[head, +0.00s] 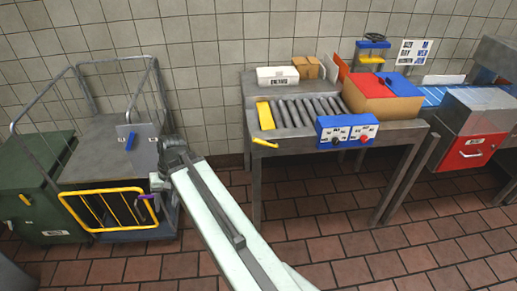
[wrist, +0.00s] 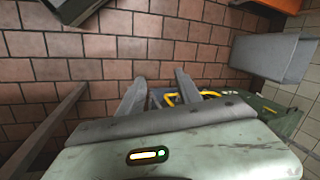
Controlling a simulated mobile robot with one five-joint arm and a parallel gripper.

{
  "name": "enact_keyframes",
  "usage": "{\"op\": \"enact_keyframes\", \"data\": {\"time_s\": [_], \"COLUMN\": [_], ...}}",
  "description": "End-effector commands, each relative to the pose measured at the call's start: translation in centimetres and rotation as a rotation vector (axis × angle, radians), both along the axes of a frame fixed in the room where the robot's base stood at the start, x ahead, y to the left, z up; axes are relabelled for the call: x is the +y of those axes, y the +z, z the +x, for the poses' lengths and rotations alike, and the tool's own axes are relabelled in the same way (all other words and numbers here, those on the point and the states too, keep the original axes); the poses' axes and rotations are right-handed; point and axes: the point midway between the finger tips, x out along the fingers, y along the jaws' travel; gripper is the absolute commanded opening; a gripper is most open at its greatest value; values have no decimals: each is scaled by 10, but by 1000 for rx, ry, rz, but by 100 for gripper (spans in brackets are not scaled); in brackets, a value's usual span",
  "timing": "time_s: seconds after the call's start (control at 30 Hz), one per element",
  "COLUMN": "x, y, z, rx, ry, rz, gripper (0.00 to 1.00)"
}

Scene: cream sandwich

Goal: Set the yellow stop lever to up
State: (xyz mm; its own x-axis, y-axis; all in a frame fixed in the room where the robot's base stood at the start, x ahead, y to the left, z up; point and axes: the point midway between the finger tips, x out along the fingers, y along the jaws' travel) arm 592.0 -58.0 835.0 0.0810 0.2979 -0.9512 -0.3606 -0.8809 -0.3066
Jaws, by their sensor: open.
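A yellow lever (head: 264,142) sticks out at the front left corner of the roller table, slanting downward to the right. A flat yellow plate (head: 265,115) lies above it at the left end of the rollers. I cannot tell from the wrist view where the lever is. My gripper (wrist: 158,88) is open, with its two grey fingers apart and nothing seen between them. In the head view my arm reaches up and left, its end near the wire cart, left of the lever and well apart from it.
The wire cart (head: 97,165) has a yellow front gate (head: 105,209). A green bin (head: 40,185) stands at far left. The roller table (head: 250,90) carries a blue button box (head: 347,132) and a red-and-blue-topped carton (head: 384,103). Tiled floor (head: 330,235) is clear below.

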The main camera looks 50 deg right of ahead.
Motion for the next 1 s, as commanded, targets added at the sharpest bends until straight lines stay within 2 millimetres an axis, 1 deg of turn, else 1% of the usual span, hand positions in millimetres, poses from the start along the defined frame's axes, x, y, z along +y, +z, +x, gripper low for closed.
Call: {"op": "enact_keyframes", "data": {"time_s": [0.03, 0.07, 0.1, 0.17, 0.2, 0.27, 0.3, 0.37, 0.4, 0.47, 0.5, 0.57, 0.6, 0.7, 0.73, 0.8, 0.87, 0.97, 1.0], "x": [-30, -46, -69, -108, -137, -186, -220, -274, -308, -352, -374, -399, -411, -431, -435, -438, -439, -436, -434], "y": [-26, -29, -29, -26, -22, -12, -4, 10, 21, 37, 46, 50, 49, 44, 43, 43, 44, 45, 44], "z": [8, 12, 17, 22, 22, 18, 12, -5, -20, -45, -60, -82, -95, -117, -121, -126, -126, -119, -114], "rx": [-16, -29, -49, -85, -113, -163, -201, -265, -311, -372, -405, -445, -466, -500, -506, -513, -513, -511, -511], "ry": [-141, -227, -342, -505, -609, -757, -847, -967, -1033, -1105, -1137, -1175, -1196, -1235, -1241, -1249, -1249, -1246, -1246], "rz": [108, 185, 288, 445, 550, 711, 820, 982, 1085, 1218, 1286, 1338, 1344, 1338, 1337, 1335, 1334, 1334, 1334], "gripper": [41, 41, 41, 41, 41, 41, 41, 41, 41, 41, 41, 41, 41, 41, 41, 41, 41, 41, 41]}}
